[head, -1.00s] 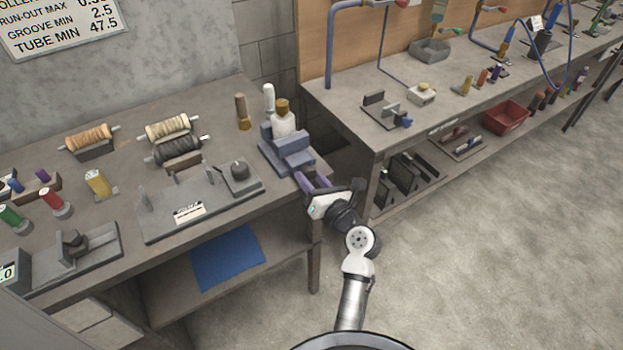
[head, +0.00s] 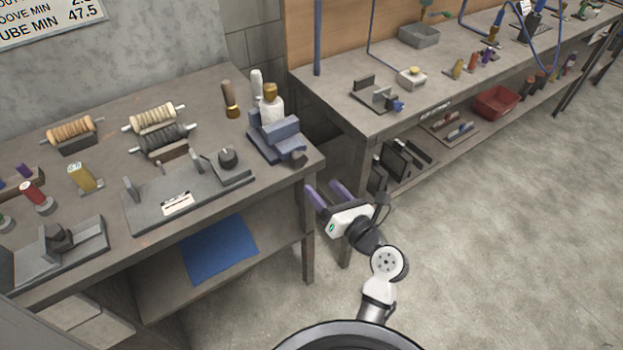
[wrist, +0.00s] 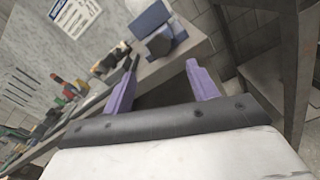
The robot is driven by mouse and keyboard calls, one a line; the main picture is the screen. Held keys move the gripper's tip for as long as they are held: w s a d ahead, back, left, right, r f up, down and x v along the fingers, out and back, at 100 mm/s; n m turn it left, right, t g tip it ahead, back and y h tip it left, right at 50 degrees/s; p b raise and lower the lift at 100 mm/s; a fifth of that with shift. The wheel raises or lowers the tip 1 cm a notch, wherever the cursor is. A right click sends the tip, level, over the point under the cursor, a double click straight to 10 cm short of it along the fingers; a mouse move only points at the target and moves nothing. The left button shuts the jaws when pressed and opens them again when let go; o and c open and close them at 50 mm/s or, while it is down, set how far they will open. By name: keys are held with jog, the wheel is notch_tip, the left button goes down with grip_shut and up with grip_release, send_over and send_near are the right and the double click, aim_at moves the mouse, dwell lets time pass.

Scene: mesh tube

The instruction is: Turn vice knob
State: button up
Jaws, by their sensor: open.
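The blue-grey vice (head: 276,137) stands at the right end of the left workbench. Its dark knob (head: 299,159) sticks out at the front right, near the bench edge. My gripper (head: 325,190) is open and empty, with two purple fingers. It is in the air off the bench's right end, below and to the right of the vice, apart from the knob. In the wrist view the vice (wrist: 160,30) appears tilted at the top, beyond the open fingers (wrist: 158,82).
White and brown bottles (head: 270,103) stand behind the vice. A grey fixture plate (head: 190,190) lies to its left. A second workbench (head: 335,92) stands to the right, with a gap between the benches. Open floor (head: 480,240) lies at the lower right.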

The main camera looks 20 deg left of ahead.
jog(key=shift+b+v, duration=0.35)
jog(key=shift+v, duration=1.7)
